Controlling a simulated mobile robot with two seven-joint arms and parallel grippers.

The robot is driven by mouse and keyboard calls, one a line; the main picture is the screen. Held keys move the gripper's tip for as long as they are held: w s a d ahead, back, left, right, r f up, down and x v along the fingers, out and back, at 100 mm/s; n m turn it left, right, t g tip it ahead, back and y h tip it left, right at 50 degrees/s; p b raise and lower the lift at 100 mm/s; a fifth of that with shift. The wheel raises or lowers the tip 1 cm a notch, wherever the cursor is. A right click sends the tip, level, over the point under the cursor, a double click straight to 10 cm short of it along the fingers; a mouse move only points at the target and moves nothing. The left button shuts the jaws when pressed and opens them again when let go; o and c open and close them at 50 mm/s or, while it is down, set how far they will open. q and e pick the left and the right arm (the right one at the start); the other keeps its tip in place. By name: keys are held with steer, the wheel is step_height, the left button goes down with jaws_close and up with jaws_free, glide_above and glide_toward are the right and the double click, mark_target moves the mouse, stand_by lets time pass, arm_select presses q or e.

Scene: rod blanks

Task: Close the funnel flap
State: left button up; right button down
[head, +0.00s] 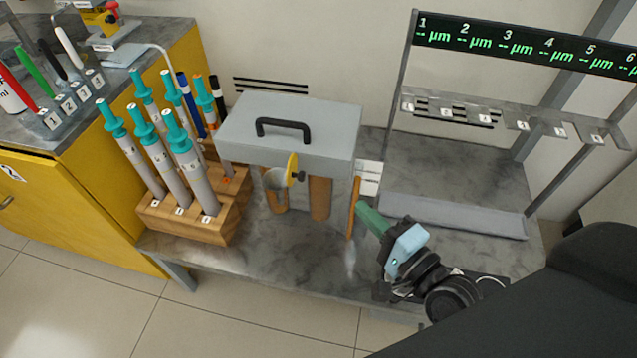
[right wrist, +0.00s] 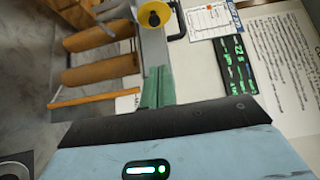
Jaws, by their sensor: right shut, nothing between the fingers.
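The funnel (head: 274,180) is a grey metal cup at the front of a grey box (head: 340,140) with a black handle. A round yellow flap (head: 292,168) with a dark knob stands on edge at the funnel's right side, so the funnel mouth looks uncovered. The yellow flap (right wrist: 154,14) also shows at the top of the right wrist view. My right gripper (head: 366,216) has green fingers, closed together and empty. It is right of the flap and apart from it, beside a thin orange bar (head: 354,207). The fingers (right wrist: 158,88) point toward the flap in the right wrist view. My left gripper is not in view.
A wooden block (head: 222,226) with several teal-topped tools stands left of the box. A rack (head: 480,108) with a number display stands at right, over a grey tray (head: 450,215). The bench front between block and gripper (head: 265,262) is clear.

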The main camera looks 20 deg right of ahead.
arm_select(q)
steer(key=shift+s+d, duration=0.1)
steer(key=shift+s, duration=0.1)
arm_select(e)
steer(key=w+a, duration=0.5)
steer(key=w, duration=0.4)
steer(key=shift+w+a, duration=0.2)
steer(key=shift+a, duration=0.05)
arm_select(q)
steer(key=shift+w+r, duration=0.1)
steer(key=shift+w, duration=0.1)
